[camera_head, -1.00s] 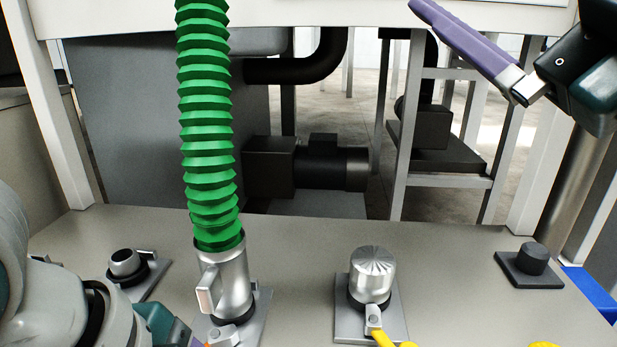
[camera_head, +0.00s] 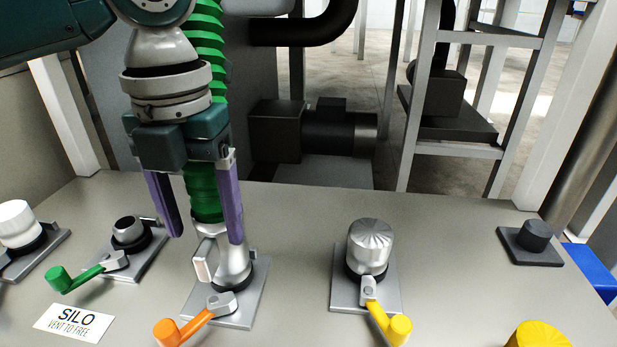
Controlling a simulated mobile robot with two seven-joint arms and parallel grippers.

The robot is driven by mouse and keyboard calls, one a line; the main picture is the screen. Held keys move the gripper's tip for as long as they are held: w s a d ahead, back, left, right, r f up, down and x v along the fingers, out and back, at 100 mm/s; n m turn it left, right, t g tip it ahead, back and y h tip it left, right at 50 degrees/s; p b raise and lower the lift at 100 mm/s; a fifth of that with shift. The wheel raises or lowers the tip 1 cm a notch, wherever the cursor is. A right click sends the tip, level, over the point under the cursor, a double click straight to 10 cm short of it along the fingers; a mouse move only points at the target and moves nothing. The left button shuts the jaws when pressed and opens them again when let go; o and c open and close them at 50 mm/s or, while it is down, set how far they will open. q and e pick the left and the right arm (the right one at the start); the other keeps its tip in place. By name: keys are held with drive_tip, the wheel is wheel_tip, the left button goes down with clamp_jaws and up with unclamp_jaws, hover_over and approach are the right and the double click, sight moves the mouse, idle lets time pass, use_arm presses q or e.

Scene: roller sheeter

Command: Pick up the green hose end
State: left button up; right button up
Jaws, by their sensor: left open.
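The green corrugated hose (camera_head: 206,40) comes down from the top of the head view. Its lower end (camera_head: 204,196) sits in a silver coupling (camera_head: 234,262) on a metal base plate with an orange-handled lever (camera_head: 190,325). My left gripper (camera_head: 205,228) points down over the hose end. Its two purple fingers are open, one on each side of the hose, with their tips near the coupling's top. Whether they touch the hose cannot be told. My left wrist hides part of the hose. My right gripper is not in view.
Left of the hose stands an uncapped port (camera_head: 130,232) with a green-handled lever (camera_head: 75,275). A silver-capped port (camera_head: 370,247) with a yellow-handled lever (camera_head: 388,322) stands to the right. A white cap (camera_head: 18,224), a dark plug (camera_head: 536,235) and a "SILO" label (camera_head: 74,322) are on the panel.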

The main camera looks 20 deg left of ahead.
sight(209, 238)
use_arm(q)
wheel_tip(209, 238, down, 6)
drive_tip(key=shift+w+r+b, duration=0.1)
drive_tip(key=shift+b, duration=0.35)
drive_tip(key=c, duration=1.1)
clamp_jaws()
drive_tip(key=shift+r, duration=0.1)
